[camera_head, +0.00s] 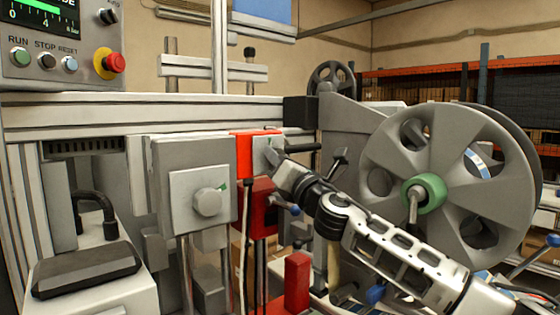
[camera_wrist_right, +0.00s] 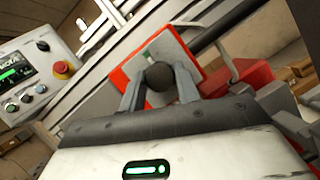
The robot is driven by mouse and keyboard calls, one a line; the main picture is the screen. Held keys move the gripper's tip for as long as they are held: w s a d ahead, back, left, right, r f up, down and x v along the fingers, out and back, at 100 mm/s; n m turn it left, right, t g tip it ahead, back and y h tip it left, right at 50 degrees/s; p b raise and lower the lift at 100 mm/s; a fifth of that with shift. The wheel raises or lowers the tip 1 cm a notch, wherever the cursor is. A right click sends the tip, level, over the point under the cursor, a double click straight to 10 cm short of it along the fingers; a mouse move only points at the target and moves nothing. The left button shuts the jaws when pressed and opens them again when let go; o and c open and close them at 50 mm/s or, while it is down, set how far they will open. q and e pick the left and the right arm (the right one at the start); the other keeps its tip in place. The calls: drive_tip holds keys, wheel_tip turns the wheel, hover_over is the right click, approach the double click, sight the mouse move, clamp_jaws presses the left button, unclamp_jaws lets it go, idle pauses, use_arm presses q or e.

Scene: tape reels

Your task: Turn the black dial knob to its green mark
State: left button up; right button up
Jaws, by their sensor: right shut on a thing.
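The black dial knob (camera_wrist_right: 160,75) shows in the right wrist view as a dark round knob on a pale plate with a red surround. A green mark (camera_wrist_right: 151,57) is on the plate just beyond the knob. My right gripper (camera_wrist_right: 159,88) is shut on the knob, one finger on each side. In the head view, my right gripper (camera_head: 277,160) reaches the small plate on the red box (camera_head: 243,155) from the right and hides the knob. The knob's pointer cannot be made out. My left gripper is in neither view.
A grey box with a grey knob (camera_head: 207,202) and its own green mark stands left of the red box. A large grey reel (camera_head: 385,150) with a green hub stands at right, close to my right arm. A control panel (camera_head: 55,45) with several buttons is at upper left.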

drive_tip(key=shift+f, duration=0.1)
drive_tip(key=o, duration=1)
drive_tip(key=b+v, duration=0.2)
drive_tip(key=v, duration=1)
